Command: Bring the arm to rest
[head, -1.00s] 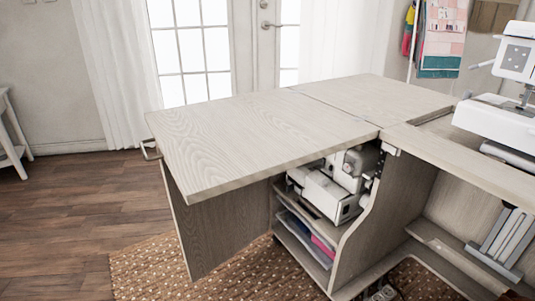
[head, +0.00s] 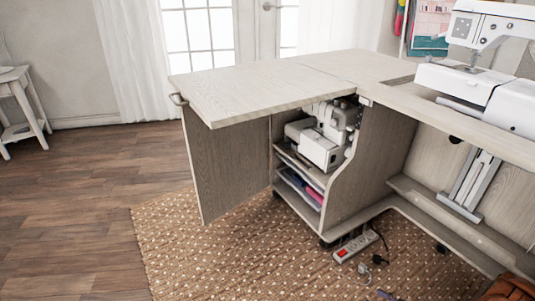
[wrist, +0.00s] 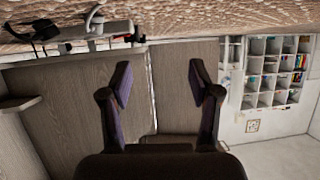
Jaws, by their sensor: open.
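My gripper (wrist: 160,84) shows in the wrist view with its two dark fingers spread apart. Nothing is between them. Wood-grain panels (wrist: 185,62) lie beyond the fingers, with a narrow gap between two of them. My gripper and arm cannot be made out in the head view. The sewing cabinet (head: 255,91) stands there with its top leaf out flat and its door (head: 215,165) open.
A white sewing machine (head: 480,40) is on the cabinet's right part. Another machine (head: 322,148) is on an inner shelf. A power strip (head: 356,246) and cables lie on the woven rug (head: 215,255). Wooden floor (head: 75,205) at left is clear. Cubby shelves (wrist: 275,72) show in the wrist view.

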